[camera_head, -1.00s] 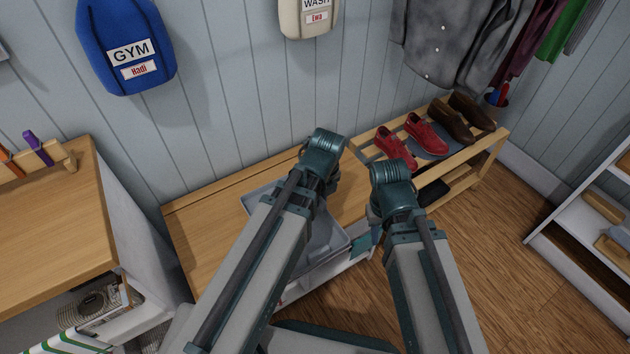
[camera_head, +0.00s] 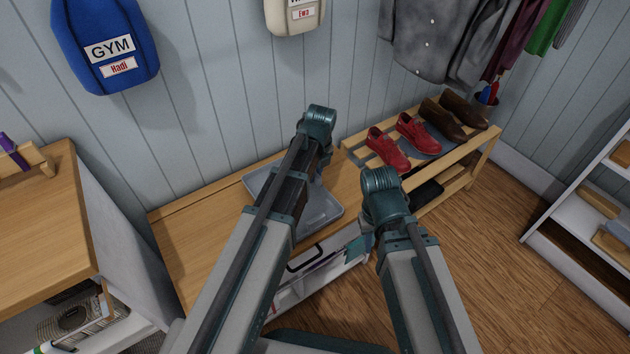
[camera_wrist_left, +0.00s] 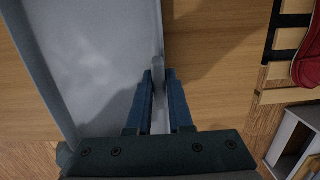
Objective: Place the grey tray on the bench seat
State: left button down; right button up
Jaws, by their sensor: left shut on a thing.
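The grey tray (camera_head: 322,212) shows over the bench seat (camera_head: 200,236), partly hidden behind my left arm. In the left wrist view the tray (camera_wrist_left: 90,60) fills the left side, with the wooden seat (camera_wrist_left: 220,60) beside and below it. My left gripper (camera_wrist_left: 159,90) is shut on the tray's rim. A shadow falls on the wood beside the rim; I cannot tell whether the tray touches the seat. In the head view my left arm hides its own fingers. My right gripper (camera_head: 358,248) is in front of the bench, apart from the tray; its finger opening is unclear.
A slatted rack (camera_head: 455,160) with red shoes (camera_head: 388,150) and brown shoes (camera_head: 452,118) adjoins the bench's right end. A wooden-topped cabinet (camera_head: 45,235) stands at the left. Bare seat shows left of the tray. A white shelf (camera_head: 590,210) stands at the far right.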

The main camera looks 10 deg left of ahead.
pick_arm(q)
jog(key=shift+f, duration=0.65)
jog(key=shift+r, duration=0.15)
pick_arm(e)
jog(key=shift+f, duration=0.5)
jog(key=shift+f, duration=0.1)
pick_arm(q)
jog(key=c, duration=0.8)
grip_release()
jog(key=r+p, duration=0.8)
jog(key=s+d+r+p, duration=0.1)
jog(key=r+p, duration=0.3)
pick_arm(e)
notch_tip(320, 180, up, 12)
jog(key=shift+a, duration=0.1)
